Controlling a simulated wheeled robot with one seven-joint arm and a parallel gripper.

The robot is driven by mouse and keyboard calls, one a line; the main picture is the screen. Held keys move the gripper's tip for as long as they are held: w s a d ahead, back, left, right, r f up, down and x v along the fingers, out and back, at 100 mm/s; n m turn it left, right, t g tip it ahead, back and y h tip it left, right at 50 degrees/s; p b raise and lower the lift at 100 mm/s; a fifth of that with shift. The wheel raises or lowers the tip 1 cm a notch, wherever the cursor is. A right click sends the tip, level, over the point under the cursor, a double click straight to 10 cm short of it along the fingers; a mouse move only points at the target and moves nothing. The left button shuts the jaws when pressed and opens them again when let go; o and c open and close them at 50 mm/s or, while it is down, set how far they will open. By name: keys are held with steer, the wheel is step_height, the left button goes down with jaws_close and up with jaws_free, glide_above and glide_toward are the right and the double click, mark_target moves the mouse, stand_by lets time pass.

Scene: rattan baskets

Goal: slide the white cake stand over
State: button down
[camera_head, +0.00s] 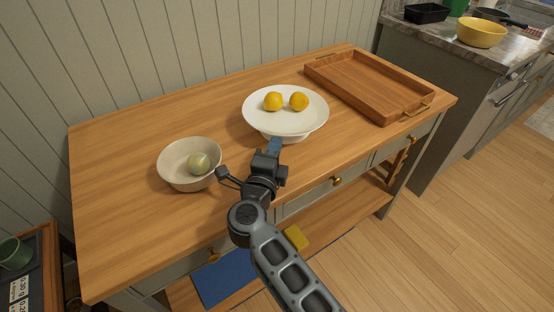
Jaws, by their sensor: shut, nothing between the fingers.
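The white cake stand (286,123) stands upright on the wooden dresser top, near its middle. Two yellow lemons lie on its plate, a left one (273,101) and a right one (299,101). My gripper (275,145) is shut and empty. Its blue-grey tips are at the near side of the stand, just below the plate's rim by the foot. I cannot tell whether the tips touch the stand. Part of the foot is hidden behind the tips.
A cream bowl (171,172) with a pale round item (198,163) stands left of my gripper. A wooden tray (395,113) with brass handles lies on the right. The dresser top (125,140) is clear at the back left. A counter (432,44) stands at far right.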

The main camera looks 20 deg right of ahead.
mark_target(258, 129)
steer(key=shift+w+a, duration=0.15)
steer(key=shift+w, duration=0.6)
steer(key=w+b, duration=0.1)
steer(key=w, duration=0.1)
steer(key=w+a, duration=0.1)
steer(key=w+b, duration=0.1)
steer(key=w, duration=0.1)
steer(key=shift+w+a+f+b, duration=0.1)
steer(key=shift+w+a+b, duration=0.2)
steer(key=shift+w+a, duration=0.15)
steer(key=shift+w, duration=0.4)
